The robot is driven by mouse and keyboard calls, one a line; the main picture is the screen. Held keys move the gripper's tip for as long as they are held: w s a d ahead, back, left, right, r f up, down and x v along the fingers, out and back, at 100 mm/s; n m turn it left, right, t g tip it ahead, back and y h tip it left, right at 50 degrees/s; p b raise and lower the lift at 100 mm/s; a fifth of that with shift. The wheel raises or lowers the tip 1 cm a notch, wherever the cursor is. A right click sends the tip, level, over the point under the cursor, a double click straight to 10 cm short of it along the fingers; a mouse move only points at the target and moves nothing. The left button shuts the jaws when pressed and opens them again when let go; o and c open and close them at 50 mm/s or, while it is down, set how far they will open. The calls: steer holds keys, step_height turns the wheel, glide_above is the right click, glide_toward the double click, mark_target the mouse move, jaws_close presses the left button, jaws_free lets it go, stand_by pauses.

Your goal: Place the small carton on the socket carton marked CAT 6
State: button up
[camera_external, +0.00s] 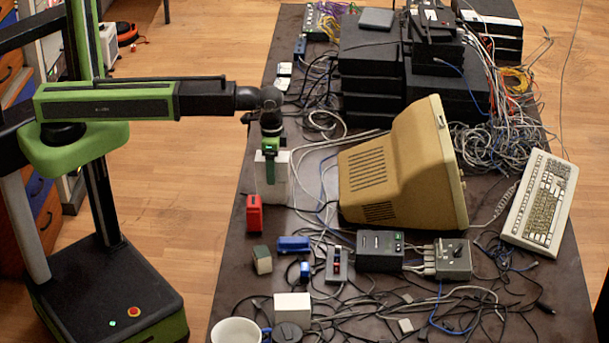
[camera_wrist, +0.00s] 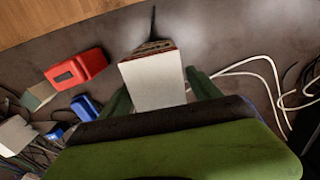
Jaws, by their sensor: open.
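A white carton (camera_external: 282,187) stands on the dark table under my arm. In the wrist view the white carton (camera_wrist: 155,84) shows a pale face and a brown-red edge at its far end. My gripper (camera_external: 270,172) points down at it, open, with one green finger on each side in the wrist view (camera_wrist: 160,95). I cannot tell whether the fingers touch it. Another white carton (camera_external: 292,306) lies near the front of the table. No CAT 6 mark is legible, so I cannot tell which one is the socket carton.
A red device (camera_external: 254,214), a green-and-white block (camera_external: 262,260) and a blue item (camera_external: 293,243) lie in front of my gripper. A beige monitor (camera_external: 405,165) stands to the right. Loose cables cover much of the table.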

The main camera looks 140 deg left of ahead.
steer(key=shift+r, duration=0.1)
step_height(320, 180, up, 12)
steer(key=p, duration=1.2)
steer(key=shift+r+p, duration=0.2)
steer(key=shift+p, duration=0.1)
steer(key=shift+f, duration=0.1)
steer(key=w+d+m, duration=0.2)
steer(key=w+d, duration=0.3)
steer(key=d, duration=0.6)
steer(key=w+d+m, duration=0.2)
steer(key=w+d, duration=0.2)
steer(key=d, duration=0.7)
steer(key=d+m, duration=0.5)
steer(key=d, duration=2.1)
steer(key=shift+s+d, duration=0.25)
steer(key=shift+d, duration=0.1)
